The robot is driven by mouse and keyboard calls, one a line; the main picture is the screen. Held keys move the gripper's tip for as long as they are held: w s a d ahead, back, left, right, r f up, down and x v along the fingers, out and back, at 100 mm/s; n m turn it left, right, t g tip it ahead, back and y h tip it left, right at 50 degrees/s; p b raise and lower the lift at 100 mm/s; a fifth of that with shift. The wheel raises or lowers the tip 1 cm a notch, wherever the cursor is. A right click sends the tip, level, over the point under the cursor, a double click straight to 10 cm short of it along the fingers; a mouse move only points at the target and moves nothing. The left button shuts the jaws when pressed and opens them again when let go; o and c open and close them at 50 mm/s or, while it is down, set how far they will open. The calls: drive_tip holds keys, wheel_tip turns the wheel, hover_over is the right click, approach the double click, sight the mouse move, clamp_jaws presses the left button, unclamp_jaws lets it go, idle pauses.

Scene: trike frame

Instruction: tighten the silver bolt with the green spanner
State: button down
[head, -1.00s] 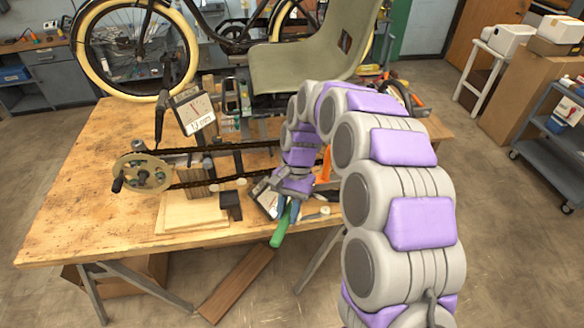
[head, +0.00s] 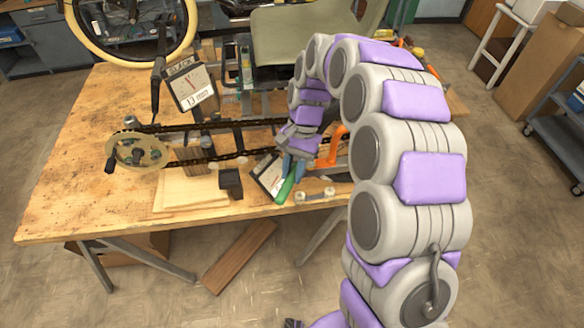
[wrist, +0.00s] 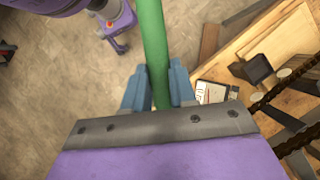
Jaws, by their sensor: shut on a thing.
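The green spanner (head: 285,190) is held in my gripper (head: 291,168), over the front edge of the workbench. In the wrist view the green handle (wrist: 152,40) runs upward between the two blue fingers of my gripper (wrist: 157,88), which are shut on it. The spanner's head is hidden behind my gripper in the wrist view and cannot be made out in the head view. I cannot pick out the silver bolt for certain in either view.
The workbench (head: 75,195) carries a chainring with chain (head: 122,152), a gauge sign reading 13 mm (head: 188,88), wooden boards (head: 185,194), a small black block (head: 230,183) and an orange thing (head: 334,147). A plank (head: 240,255) lies below. The left bench top is clear.

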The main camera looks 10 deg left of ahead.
drive_tip(key=shift+d+r, duration=0.1)
drive_tip(key=shift+d, duration=0.05)
drive_tip(key=shift+s+d+f, duration=0.1)
drive_tip(key=shift+d+f, duration=0.05)
drive_tip(key=shift+f, duration=0.1)
drive_tip(key=shift+d+f, duration=0.15)
drive_tip(key=shift+f, duration=0.55)
drive_tip(key=shift+a+f, duration=0.2)
drive_tip(key=shift+f, duration=0.6)
drive_tip(key=shift+a+f, duration=0.2)
drive_tip(key=shift+f, duration=0.55)
drive_tip(key=shift+d+f, duration=0.1)
drive_tip(key=shift+d, duration=0.2)
drive_tip(key=shift+a, duration=0.25)
drive_tip(key=shift+d+p, duration=0.2)
drive_tip(key=shift+p, duration=0.15)
